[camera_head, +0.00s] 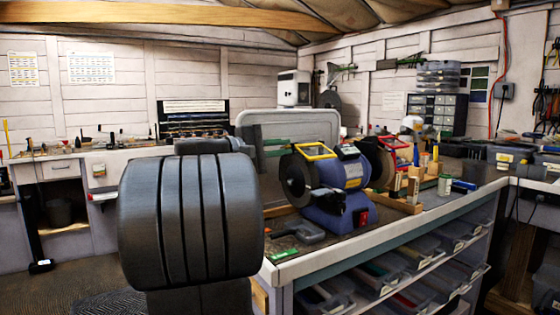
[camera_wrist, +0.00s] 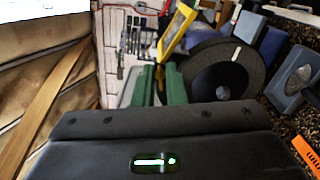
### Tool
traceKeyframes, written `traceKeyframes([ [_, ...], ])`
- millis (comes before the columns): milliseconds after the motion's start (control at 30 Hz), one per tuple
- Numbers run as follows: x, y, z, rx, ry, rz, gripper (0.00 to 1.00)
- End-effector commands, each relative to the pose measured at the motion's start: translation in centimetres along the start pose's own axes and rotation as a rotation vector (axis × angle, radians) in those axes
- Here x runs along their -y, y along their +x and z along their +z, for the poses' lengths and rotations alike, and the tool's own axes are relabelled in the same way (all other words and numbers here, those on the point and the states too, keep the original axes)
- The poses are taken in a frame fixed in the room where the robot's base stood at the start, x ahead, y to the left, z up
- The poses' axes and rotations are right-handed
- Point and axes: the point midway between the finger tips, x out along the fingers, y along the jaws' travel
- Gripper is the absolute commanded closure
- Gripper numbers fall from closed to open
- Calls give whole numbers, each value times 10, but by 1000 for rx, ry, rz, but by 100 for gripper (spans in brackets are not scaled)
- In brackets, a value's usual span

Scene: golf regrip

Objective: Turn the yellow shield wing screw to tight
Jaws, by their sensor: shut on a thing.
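The yellow shield (camera_head: 316,152) is a yellow frame over the left wheel of the blue bench grinder (camera_head: 343,172). In the wrist view the yellow shield (camera_wrist: 176,32) rises just beyond my fingertips. My gripper (camera_head: 287,147) has green fingers and reaches in from the left at the shield's side. In the wrist view my gripper (camera_wrist: 159,70) is shut on a small dark part at the shield's lower end, the wing screw (camera_wrist: 159,76). The fingers hide most of the screw, so its turn angle cannot be told.
The dark grinding wheel (camera_wrist: 222,78) is close to the right of my fingers. A red shield (camera_head: 397,152) covers the grinder's other wheel. A grey hand tool (camera_head: 300,232) lies on the workbench (camera_head: 385,235) in front of the grinder. Wooden blocks (camera_head: 400,190) stand to the right.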

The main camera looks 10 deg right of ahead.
Motion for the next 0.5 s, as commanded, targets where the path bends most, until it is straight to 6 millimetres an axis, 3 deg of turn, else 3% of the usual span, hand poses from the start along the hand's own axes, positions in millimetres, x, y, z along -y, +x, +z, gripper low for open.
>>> traceKeyframes([
  [500,3,0,-1,1,245,-2,100],
])
